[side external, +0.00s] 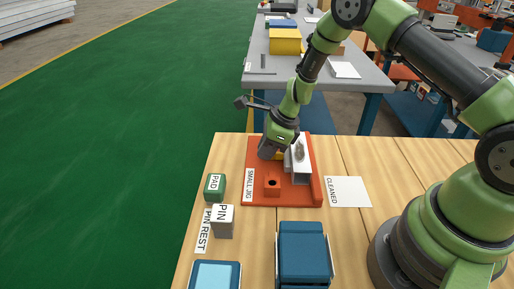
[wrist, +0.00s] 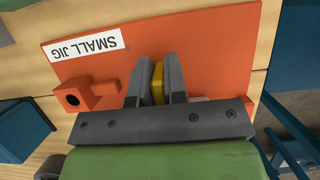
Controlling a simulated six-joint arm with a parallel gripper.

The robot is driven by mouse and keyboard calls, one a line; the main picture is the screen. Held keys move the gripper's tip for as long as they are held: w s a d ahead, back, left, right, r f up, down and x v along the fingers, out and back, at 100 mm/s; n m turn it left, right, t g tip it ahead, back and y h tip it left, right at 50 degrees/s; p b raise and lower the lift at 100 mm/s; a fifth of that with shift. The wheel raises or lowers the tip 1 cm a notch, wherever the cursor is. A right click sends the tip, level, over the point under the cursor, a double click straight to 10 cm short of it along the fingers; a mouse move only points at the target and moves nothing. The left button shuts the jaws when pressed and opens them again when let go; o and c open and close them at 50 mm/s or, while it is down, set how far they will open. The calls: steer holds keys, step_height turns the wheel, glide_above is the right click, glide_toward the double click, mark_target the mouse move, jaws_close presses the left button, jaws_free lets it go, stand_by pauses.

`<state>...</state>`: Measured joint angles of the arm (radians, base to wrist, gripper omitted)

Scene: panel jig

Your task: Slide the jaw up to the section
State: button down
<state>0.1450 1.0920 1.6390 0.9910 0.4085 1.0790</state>
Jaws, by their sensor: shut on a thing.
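The orange small jig (side external: 258,190) lies on the wooden bench, and its board fills much of the wrist view (wrist: 215,50). My gripper (side external: 275,153) is low over the jig's far part. In the wrist view my gripper (wrist: 157,75) is shut on a yellow piece (wrist: 158,82), which I take to be the jaw. The pale metal section (side external: 301,165) stands on the jig just right of my gripper in the side view. The gap between jaw and section is hidden by my gripper.
An orange block with a hole (side external: 272,185) rises from the jig's near part. A grey table (side external: 262,83) stands behind.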

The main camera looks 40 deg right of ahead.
steer(key=c, duration=1.2)
jaws_free()
steer(key=shift+o, duration=0.2)
steer(key=shift+r, duration=0.1)
steer(key=v, duration=0.9)
steer(key=shift+r, duration=0.35)
steer(key=shift+s+d, duration=0.15)
